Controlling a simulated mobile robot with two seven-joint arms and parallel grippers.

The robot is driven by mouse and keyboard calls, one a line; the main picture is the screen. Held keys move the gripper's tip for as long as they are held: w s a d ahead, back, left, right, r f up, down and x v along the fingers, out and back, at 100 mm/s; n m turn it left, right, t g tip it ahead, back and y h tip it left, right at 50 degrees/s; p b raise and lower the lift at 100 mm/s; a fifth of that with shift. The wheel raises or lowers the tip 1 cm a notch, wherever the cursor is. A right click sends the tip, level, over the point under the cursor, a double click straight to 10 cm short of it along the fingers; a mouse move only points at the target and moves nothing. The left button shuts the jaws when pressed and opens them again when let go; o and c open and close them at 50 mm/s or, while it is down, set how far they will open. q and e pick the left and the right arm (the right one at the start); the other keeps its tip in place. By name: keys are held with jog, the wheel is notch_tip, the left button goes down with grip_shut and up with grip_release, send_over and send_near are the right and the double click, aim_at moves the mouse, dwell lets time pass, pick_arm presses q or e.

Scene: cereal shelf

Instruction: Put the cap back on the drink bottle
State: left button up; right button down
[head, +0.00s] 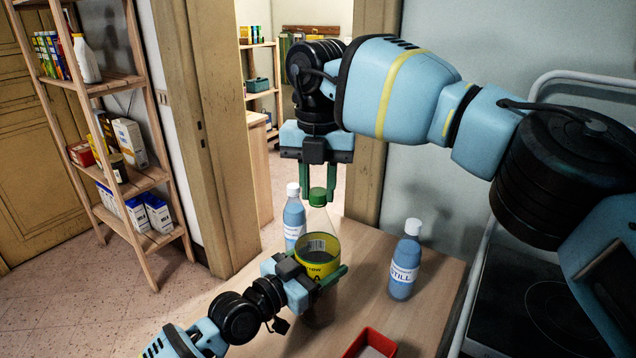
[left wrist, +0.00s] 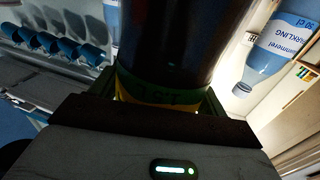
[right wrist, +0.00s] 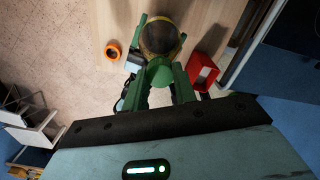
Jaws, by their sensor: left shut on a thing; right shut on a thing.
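The drink bottle (head: 320,222) stands upright on the wooden table, with a clear neck, dark contents and a yellow label. My left gripper (head: 334,279) is shut around it at the label; the left wrist view shows its dark body (left wrist: 175,45) between the fingers. The green cap (head: 318,197) is at the bottle's mouth, between the fingertips of my right gripper (head: 319,186), which comes from above and is shut on it. The right wrist view shows the cap (right wrist: 160,73) in front of the bottle (right wrist: 160,36). I cannot tell whether the cap is threaded on.
A white-capped blue bottle (head: 294,216) stands just behind, and another (head: 405,260) stands to the right. A red tray (head: 370,343) lies at the front. An orange ring-shaped thing (right wrist: 113,50) shows in the right wrist view. A wooden shelf (head: 140,184) stands at left.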

jog(key=c, duration=1)
grip_release()
jog(key=shift+c, duration=0.2)
jog(key=shift+r, duration=3.8)
pick_arm(q)
jog(key=o, duration=2)
jog(key=shift+c, duration=0.2)
pick_arm(e)
jog(key=shift+f, duration=0.35)
pick_arm(q)
jog(key=v, duration=0.8)
pick_arm(e)
jog(key=shift+w+f, duration=0.1)
